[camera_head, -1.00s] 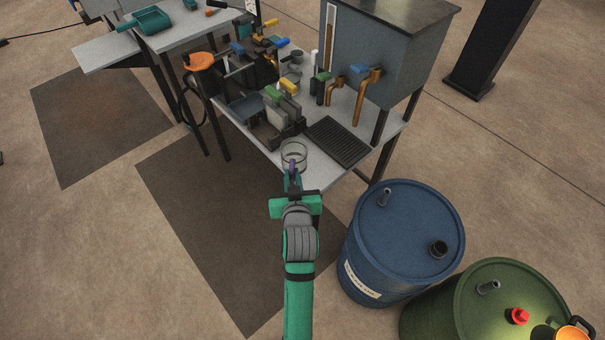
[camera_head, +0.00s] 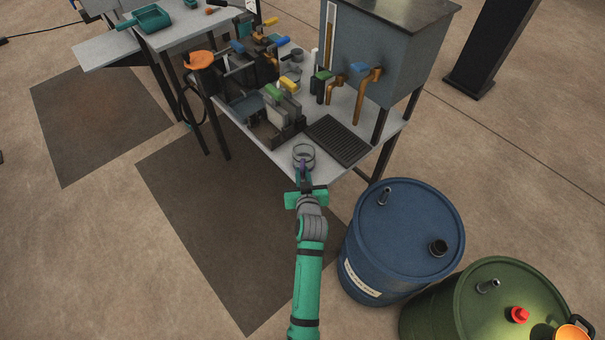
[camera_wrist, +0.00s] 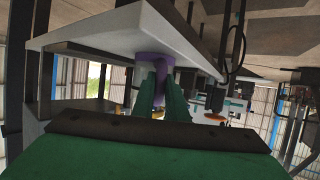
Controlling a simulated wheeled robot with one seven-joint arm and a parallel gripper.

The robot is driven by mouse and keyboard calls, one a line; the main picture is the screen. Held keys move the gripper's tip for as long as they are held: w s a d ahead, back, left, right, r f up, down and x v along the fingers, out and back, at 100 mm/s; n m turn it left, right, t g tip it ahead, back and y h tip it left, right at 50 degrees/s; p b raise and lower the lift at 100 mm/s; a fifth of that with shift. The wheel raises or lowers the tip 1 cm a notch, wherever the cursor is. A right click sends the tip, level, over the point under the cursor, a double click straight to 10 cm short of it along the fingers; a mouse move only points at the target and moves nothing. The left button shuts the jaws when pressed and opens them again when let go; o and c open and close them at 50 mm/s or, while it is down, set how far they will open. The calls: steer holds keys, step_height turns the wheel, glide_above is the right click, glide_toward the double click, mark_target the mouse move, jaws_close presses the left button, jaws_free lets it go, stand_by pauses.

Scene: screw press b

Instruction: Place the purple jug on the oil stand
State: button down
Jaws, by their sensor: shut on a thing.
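The jug (camera_head: 304,153) shows in the head view as a round, open-topped grey vessel with a purple handle (camera_head: 302,171). My gripper (camera_head: 303,182) is shut on the handle, and the jug appears upright at the table's near edge. Whether its base touches the table cannot be told. In the wrist view, the purple body (camera_wrist: 152,66) shows between the green fingers, close to the pale table slab (camera_wrist: 85,45). A black ribbed tray (camera_head: 338,141) lies on the table below the brass taps (camera_head: 367,85); which part is the oil stand is unclear.
A grey tank (camera_head: 385,55) stands behind the tray. A blue drum (camera_head: 405,225) and a green drum (camera_head: 480,310) stand on the floor to the right. The floor at left is open.

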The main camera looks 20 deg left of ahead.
steer(key=c, duration=1.8)
jaws_free()
steer(key=shift+o, duration=0.2)
steer(key=s+d+r+m+t+h, duration=0.1)
steer(key=s+d, duration=0.4)
steer(key=s, duration=0.7)
steer(key=s+d+r+m+h, duration=0.15)
steer(key=s+d, duration=0.35)
steer(key=s, duration=0.6)
steer(key=s+d+r+m+t+h, duration=0.15)
steer(key=s+d, duration=0.25)
steer(key=s, duration=0.8)
steer(key=s+d+r, duration=0.1)
steer(key=s+r, duration=0.4)
steer(key=s, duration=0.3)
steer(key=shift+r+h, duration=0.2)
steer(key=shift+h, duration=0.2)
steer(key=shift+d, duration=0.1)
